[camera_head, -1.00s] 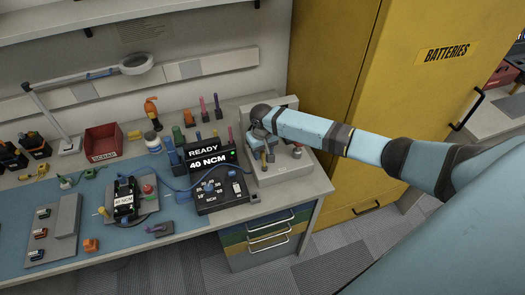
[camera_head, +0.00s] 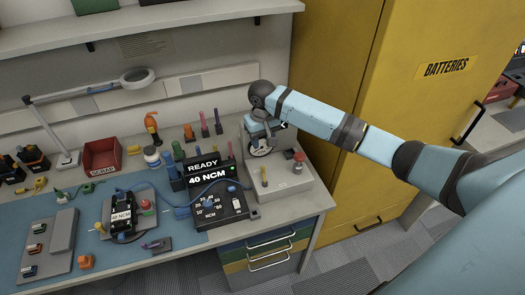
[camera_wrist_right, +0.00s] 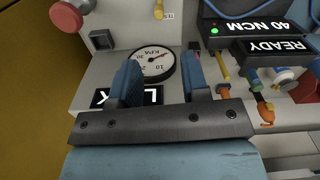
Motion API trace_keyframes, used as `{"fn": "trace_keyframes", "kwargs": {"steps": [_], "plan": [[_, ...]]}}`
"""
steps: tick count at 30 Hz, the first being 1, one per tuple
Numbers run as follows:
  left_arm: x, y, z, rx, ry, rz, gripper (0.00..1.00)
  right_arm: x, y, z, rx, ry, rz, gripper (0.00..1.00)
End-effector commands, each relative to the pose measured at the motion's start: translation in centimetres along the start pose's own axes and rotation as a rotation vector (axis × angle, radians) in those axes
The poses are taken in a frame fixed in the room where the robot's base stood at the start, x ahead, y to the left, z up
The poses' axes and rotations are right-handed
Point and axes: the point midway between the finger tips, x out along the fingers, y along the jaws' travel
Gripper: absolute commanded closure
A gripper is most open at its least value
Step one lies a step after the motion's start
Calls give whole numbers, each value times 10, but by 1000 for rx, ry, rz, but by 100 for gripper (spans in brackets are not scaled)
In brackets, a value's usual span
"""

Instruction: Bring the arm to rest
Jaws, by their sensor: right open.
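My right arm reaches in from the right in the head view. Its gripper (camera_head: 262,132) hangs above the grey test fixture (camera_head: 285,188) at the bench's right end. In the wrist view the two blue fingers of the right gripper (camera_wrist_right: 160,62) are apart with nothing held between them. A round KPA gauge (camera_wrist_right: 154,63) shows beyond and between the fingertips; it also shows below the gripper in the head view (camera_head: 262,150). A dark label below the gauge is partly hidden by the fingers. My left gripper is not in view.
A yellow batteries cabinet (camera_head: 335,60) stands close behind and right of my arm. The black 40 NCM unit (camera_head: 220,207) sits left of the fixture. A red knob (camera_head: 298,157) stands on the fixture. A red scrap bin (camera_head: 101,157) and magnifier lamp (camera_head: 137,76) are farther left.

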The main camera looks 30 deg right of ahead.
Motion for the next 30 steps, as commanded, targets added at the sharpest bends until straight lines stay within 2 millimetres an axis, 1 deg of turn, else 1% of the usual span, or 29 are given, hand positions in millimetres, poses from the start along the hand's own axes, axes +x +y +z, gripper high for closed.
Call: {"fn": "trace_keyframes", "kwargs": {"steps": [3,5,20,23,25,26,27,29,30], "plan": [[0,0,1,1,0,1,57,-8,0,0,0,2,-1,58],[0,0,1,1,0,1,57,-9,0,0,0,1,-1,58],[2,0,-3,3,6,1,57,-8,-1,0,-1,1,-2,58],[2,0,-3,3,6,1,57,4,-9,6,-20,13,-19,58],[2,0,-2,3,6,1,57,23,-22,16,-51,40,-49,58],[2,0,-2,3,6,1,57,33,-30,22,-68,57,-68,58],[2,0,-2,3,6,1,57,48,-40,31,-93,83,-95,58],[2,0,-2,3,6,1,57,71,-58,47,-133,133,-141,58],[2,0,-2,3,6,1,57,85,-70,59,-159,171,-173,58]]}}
